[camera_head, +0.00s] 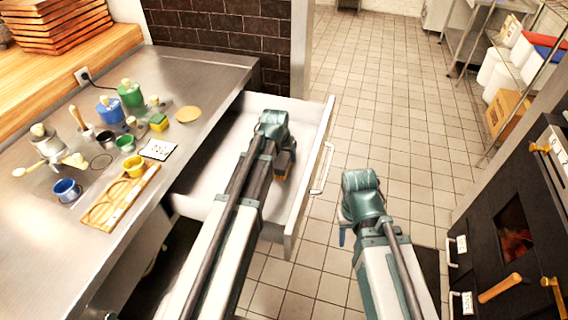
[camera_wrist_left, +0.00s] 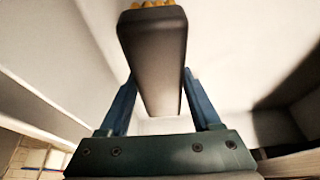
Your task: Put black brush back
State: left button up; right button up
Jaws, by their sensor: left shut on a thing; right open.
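The black brush (camera_wrist_left: 155,60) is a dark, long block with yellow-orange bristles at its far end in the left wrist view. My left gripper (camera_wrist_left: 160,88) is shut on it, with one blue finger on each side. In the head view my left arm reaches over the open white drawer (camera_head: 213,160), and a small dark and orange part shows beside the wrist. The fingers are mostly hidden there. My right gripper (camera_head: 342,236) is outside the drawer, to its right, over the floor; it is open and mostly hidden by its own arm.
The steel counter (camera_head: 185,65) on the left holds several cups, a wooden tray (camera_head: 98,216), a blue jar (camera_head: 109,110) and a green jar (camera_head: 131,95). The drawer's front with its handle (camera_head: 322,168) juts out over the tiled floor. A black oven (camera_head: 500,215) stands at right.

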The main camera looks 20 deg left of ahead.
pick_arm(q)
jog(key=shift+f+b, duration=0.6)
jog(key=shift+f, duration=0.5)
pick_arm(e)
jog(key=shift+f, duration=1.1)
pick_arm(q)
jog(key=shift+f, duration=0.1)
pick_arm(e)
jog(key=shift+f, duration=0.1)
pick_arm(q)
jog(key=shift+f, duration=0.15)
jog(key=o, duration=1.3)
jog(key=shift+r, duration=0.25)
jog(key=p+v, duration=1.1)
jog(key=v, duration=0.1)
jog(key=shift+r, duration=0.1)
pick_arm(e)
notch_tip(320, 180, up, 11)
jog(key=shift+r, duration=0.2)
